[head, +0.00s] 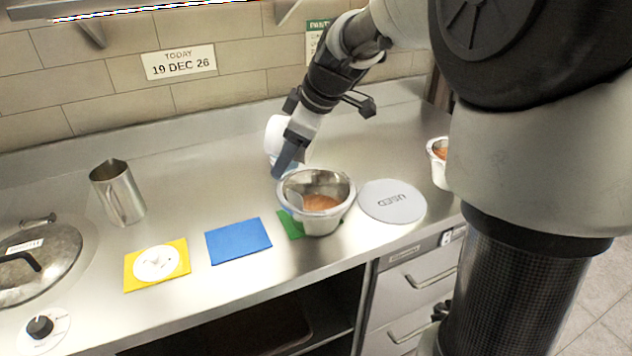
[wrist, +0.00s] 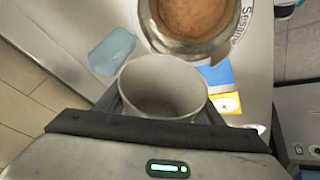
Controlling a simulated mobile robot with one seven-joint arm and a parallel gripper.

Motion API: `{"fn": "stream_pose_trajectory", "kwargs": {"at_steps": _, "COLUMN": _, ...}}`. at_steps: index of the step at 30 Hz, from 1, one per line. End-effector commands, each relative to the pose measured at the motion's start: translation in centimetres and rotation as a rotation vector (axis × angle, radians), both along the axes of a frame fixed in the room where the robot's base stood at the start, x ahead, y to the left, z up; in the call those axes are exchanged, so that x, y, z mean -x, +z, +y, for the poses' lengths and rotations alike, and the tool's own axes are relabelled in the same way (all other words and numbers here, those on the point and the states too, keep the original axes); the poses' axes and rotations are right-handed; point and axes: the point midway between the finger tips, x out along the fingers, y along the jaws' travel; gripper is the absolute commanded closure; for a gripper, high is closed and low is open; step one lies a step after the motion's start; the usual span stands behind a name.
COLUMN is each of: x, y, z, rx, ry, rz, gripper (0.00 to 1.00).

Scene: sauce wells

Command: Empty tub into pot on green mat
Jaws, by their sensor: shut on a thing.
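My gripper (head: 283,165) is shut on a white tub (head: 274,132), just behind and left of the pot in the head view. The tub also shows in the wrist view (wrist: 163,85), between my fingers. Its inside looks plain grey, with no sauce that I can make out. The steel pot (head: 340,212) stands upright on the green mat (head: 289,225), which is mostly hidden under it. Orange-brown sauce lies in the pot; it shows in the wrist view too (wrist: 195,42), beyond the tub and apart from it.
A grey round "USED" disc (head: 392,201) lies right of the pot. Another tub (head: 437,170) with orange contents is partly hidden by my arm. Blue (head: 238,241) and yellow (head: 132,271) mats, a steel jug (head: 118,193) and a lidded pan (head: 40,262) lie left. A pale blue patch (wrist: 112,50) is on the counter.

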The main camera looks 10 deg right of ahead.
Motion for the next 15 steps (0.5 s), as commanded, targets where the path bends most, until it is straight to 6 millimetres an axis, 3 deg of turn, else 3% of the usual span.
{"fn": "stream_pose_trajectory", "kwargs": {"at_steps": 15, "x": 0.07, "y": 0.18, "z": -0.3, "rx": -0.115, "ry": -0.002, "rz": -0.062, "gripper": 0.74}}
